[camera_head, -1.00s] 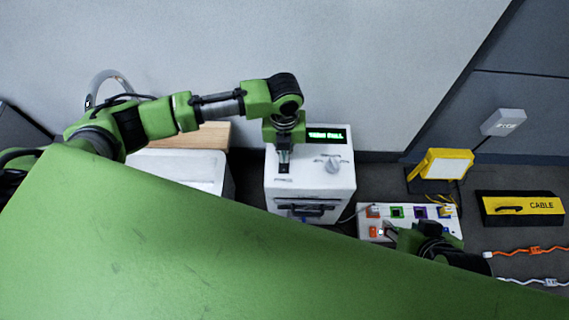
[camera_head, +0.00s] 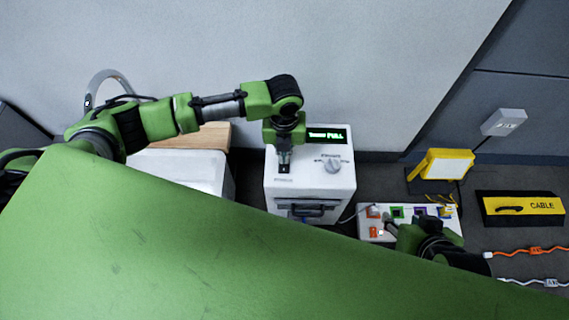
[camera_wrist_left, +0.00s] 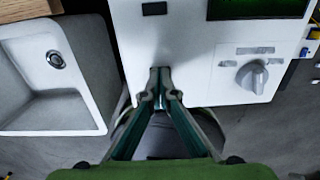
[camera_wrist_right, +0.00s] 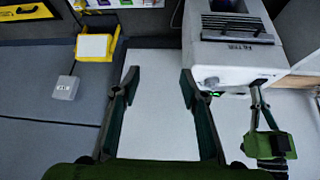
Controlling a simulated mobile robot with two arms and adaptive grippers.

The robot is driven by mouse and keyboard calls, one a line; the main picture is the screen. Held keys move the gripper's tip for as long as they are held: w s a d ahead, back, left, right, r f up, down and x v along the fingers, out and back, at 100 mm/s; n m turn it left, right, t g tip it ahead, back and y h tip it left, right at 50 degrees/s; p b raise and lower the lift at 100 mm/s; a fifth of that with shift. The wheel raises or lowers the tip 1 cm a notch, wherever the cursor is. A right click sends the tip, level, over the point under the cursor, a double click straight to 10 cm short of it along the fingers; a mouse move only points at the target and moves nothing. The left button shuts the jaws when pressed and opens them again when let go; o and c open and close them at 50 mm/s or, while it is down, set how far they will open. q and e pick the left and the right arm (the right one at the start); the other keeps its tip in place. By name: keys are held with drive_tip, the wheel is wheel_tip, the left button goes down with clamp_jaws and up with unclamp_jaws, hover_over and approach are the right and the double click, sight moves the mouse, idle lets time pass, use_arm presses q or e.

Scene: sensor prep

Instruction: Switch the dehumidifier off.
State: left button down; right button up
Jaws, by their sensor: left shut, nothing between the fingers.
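The dehumidifier (camera_head: 310,185) is a white box on the floor against the wall, with a lit green display (camera_head: 328,135) and a grey knob (camera_head: 331,166) on top. The display reads what seems to be "TANK FULL". My left gripper (camera_head: 284,170) is shut and points down at the top panel, left of the knob. In the left wrist view its closed tips (camera_wrist_left: 160,75) are at the panel; I cannot tell if they touch, and they hide what lies beneath. My right gripper (camera_wrist_right: 160,78) is open and empty; in the head view it is near the power strip.
A white power strip (camera_head: 368,229) with coloured plugs lies right of the dehumidifier. Further right are a yellow lamp (camera_head: 446,163), a yellow-and-black cable box (camera_head: 520,208) and orange and white cords. A white basin (camera_wrist_left: 85,117) stands close on the dehumidifier's left.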

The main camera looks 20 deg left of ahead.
use_arm(q)
drive_tip(key=shift+f, duration=0.15)
use_arm(e)
drive_tip(key=shift+w+a+r, duration=0.1)
drive_tip(key=shift+w, duration=0.15)
drive_tip(key=shift+s, duration=0.1)
use_arm(q)
drive_tip(key=shift+r+p, duration=1.2)
drive_tip(key=shift+p, duration=0.15)
drive_tip(key=shift+r, duration=0.1)
use_arm(e)
drive_tip(key=s+d+g, duration=0.2)
drive_tip(key=s+g, duration=0.1)
drive_tip(key=s, duration=0.4)
use_arm(q)
drive_tip(key=shift+r+p, duration=0.5)
drive_tip(key=shift+p, duration=0.2)
drive_tip(key=shift+r+p, duration=0.65)
drive_tip(key=shift+p, duration=0.15)
drive_tip(key=shift+r+p, duration=0.5)
drive_tip(key=shift+p, duration=0.05)
drive_tip(key=shift+r+p, duration=0.55)
drive_tip(key=shift+p, duration=0.1)
use_arm(e)
wheel_tip(320, 180, down, 18)
drive_tip(key=g, duration=0.1)
drive_tip(key=shift+r+h, duration=0.25)
drive_tip(key=shift+h, duration=0.15)
